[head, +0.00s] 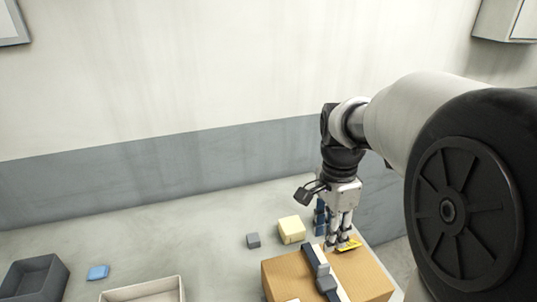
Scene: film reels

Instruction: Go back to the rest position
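My gripper (338,245) points down at the right of the table, with its fingertips at the top of a brown cardboard box (285,278). A small yellow piece (349,246) with dark marks is right at the fingertips. I cannot tell whether it is between the fingers or lies on the box beside them. The finger gap is too small to judge. My arm reaches in from the right and hides part of the wall and table behind it.
Dark and light strips (319,268) lie across the box. Behind it are a pale yellow block (291,229), a small grey block (253,240) and a dark blue item (320,217). At left are a dark bin (62,279), a blue block (98,272) and a beige tray (177,284).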

